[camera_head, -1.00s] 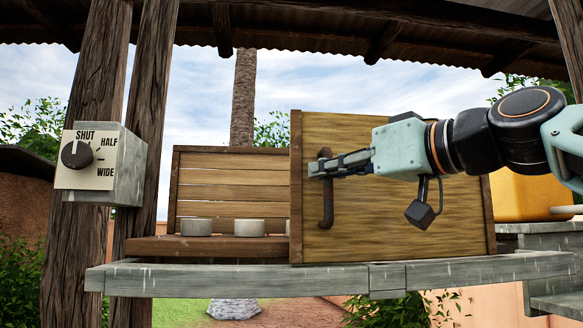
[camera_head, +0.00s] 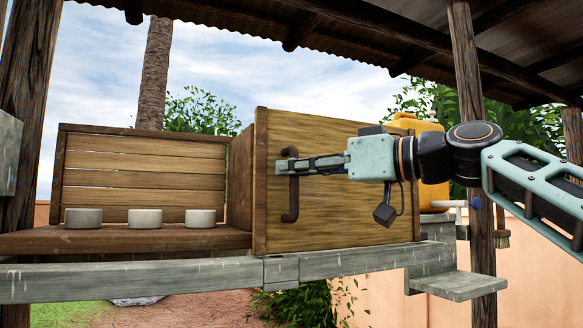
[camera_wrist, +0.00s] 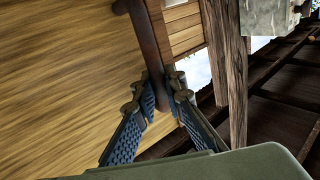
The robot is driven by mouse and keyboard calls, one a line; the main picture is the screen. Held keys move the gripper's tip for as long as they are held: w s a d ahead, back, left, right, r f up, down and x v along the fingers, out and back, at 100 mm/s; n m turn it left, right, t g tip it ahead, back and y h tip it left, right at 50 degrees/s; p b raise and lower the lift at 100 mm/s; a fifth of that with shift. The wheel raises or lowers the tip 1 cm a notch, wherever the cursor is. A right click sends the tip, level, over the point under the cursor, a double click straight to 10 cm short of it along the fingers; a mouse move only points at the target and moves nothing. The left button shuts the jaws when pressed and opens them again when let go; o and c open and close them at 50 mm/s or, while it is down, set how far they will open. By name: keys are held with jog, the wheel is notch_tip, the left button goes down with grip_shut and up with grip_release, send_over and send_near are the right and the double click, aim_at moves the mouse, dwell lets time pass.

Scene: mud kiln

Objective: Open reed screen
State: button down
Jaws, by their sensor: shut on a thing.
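The reed screen (camera_head: 350,215) is a straw-coloured panel in a wooden frame, standing on a grey rail (camera_head: 150,278). Its dark vertical handle (camera_head: 291,205) is near its left edge. My gripper (camera_head: 284,165) is shut on the handle, reaching in from the right. In the wrist view the fingers (camera_wrist: 160,92) close on both sides of the handle (camera_wrist: 147,45), with the screen (camera_wrist: 60,80) to the left. Left of the screen, the wooden box is open to view, with three pale pots (camera_head: 145,218) in a row on its floor.
A yellow container (camera_head: 415,122) stands behind the screen's right end. A grey ledge (camera_head: 460,285) and a wooden post (camera_head: 470,90) are at right. A grey box (camera_head: 8,150) is cut off at the left edge. A corrugated roof is overhead.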

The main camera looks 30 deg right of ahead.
jog(key=c, duration=2)
grip_release()
jog(key=v, duration=1.2)
jog(key=shift+s, duration=0.1)
jog(key=w+a+f+m+g+h+p, duration=0.1)
jog(key=a+f+m+g+h+p, duration=0.25)
jog(key=a+f, duration=1.45)
jog(key=s+f+m+g+h, duration=0.1)
jog(key=s+f+g+h, duration=0.1)
jog(key=f, duration=0.7)
jog(key=s+f+g+h, duration=0.1)
jog(key=f+g+h, duration=0.1)
jog(key=f, duration=0.7)
jog(key=s+f+m+g+h, duration=0.1)
jog(key=s+f+g+h, duration=0.1)
jog(key=f, duration=0.7)
jog(key=shift+s+a+f+m, duration=0.2)
jog(key=shift+s+a+m, duration=0.05)
jog(key=shift+s+m, duration=0.1)
